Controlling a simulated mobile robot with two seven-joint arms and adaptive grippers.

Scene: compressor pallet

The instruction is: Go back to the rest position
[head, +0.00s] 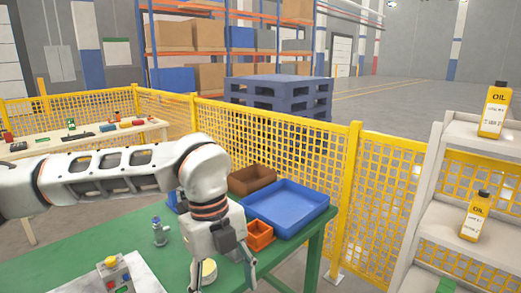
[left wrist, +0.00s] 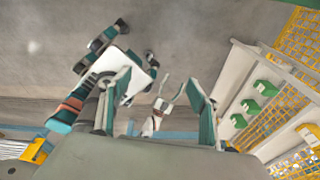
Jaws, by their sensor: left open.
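My left arm comes in from the left in the head view and bends down over the green table (head: 70,270). My left gripper (head: 222,275) points down near the table's front right part, with its fingers apart. A small round cream-coloured thing (head: 208,268) shows between the fingers; I cannot tell whether it is touched. In the left wrist view the open fingers (left wrist: 162,105) stand apart over grey floor, with white and dark parts beyond them that I cannot name for certain.
A blue tray (head: 290,208), a brown bin (head: 250,178) and an orange bin (head: 260,235) are close by my gripper. A button box (head: 115,272) stands to the left. A yellow fence (head: 300,155) runs behind. A shelf rack (head: 440,215) with oil bottles (head: 494,110) is at right.

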